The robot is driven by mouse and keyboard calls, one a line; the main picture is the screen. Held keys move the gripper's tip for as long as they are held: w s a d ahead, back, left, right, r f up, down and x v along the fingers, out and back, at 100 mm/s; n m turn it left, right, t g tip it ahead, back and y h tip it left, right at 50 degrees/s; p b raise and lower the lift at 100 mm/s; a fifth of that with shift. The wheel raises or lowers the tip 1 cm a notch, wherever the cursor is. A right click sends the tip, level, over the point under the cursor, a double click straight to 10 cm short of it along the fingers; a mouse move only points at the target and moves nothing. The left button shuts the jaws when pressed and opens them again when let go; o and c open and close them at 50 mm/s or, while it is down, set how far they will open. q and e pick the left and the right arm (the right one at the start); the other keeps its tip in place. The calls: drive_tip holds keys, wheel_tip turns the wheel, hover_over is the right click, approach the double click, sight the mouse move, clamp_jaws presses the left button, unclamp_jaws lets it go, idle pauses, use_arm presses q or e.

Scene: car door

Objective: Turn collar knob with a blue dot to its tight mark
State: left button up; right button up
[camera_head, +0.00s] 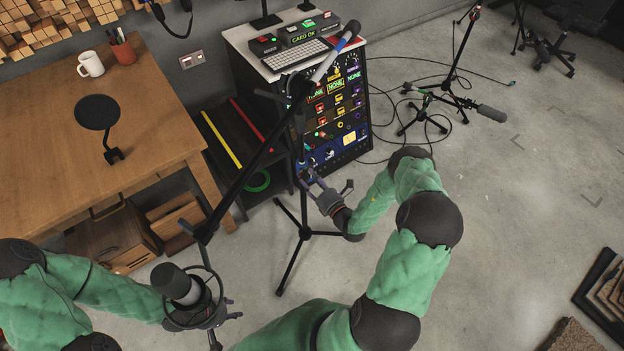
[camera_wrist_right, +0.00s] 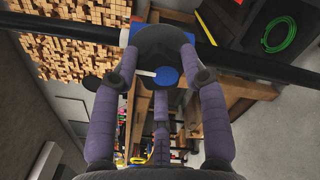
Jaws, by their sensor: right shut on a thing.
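The collar knob (camera_wrist_right: 152,48) is dark and round, with a blue dot (camera_wrist_right: 167,76) on its face toward my right wrist camera. A short pale strip lies beside the dot, pointing left. My right gripper (camera_wrist_right: 158,65) is shut on the knob, with fingers on both sides of it. In the head view this gripper (camera_head: 312,182) is at the upright of the microphone stand (camera_head: 303,210); the knob is too small to read there. I cannot make out a tight mark. My left arm reaches in at lower left; its gripper (camera_head: 222,312) is mostly hidden around the microphone mount.
The stand's long boom (camera_head: 258,155) slopes across the middle, with a large microphone (camera_head: 178,284) at its low end. A wooden table (camera_head: 60,130) is at left and a rack of lit panels (camera_head: 335,115) behind the stand. Open floor lies to the right.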

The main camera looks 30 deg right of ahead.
drive_tip(key=shift+s+a+f, duration=0.2)
drive_tip(key=shift+a+f, duration=0.05)
drive_tip(key=shift+f, duration=0.15)
drive_tip(key=o, duration=1.1)
drive_tip(key=shift+o, duration=0.2)
drive_tip(key=shift+w+d+r, duration=0.1)
drive_tip(key=shift+r, duration=0.05)
drive_tip(key=s, duration=1.2)
drive_tip(key=shift+d, duration=0.45)
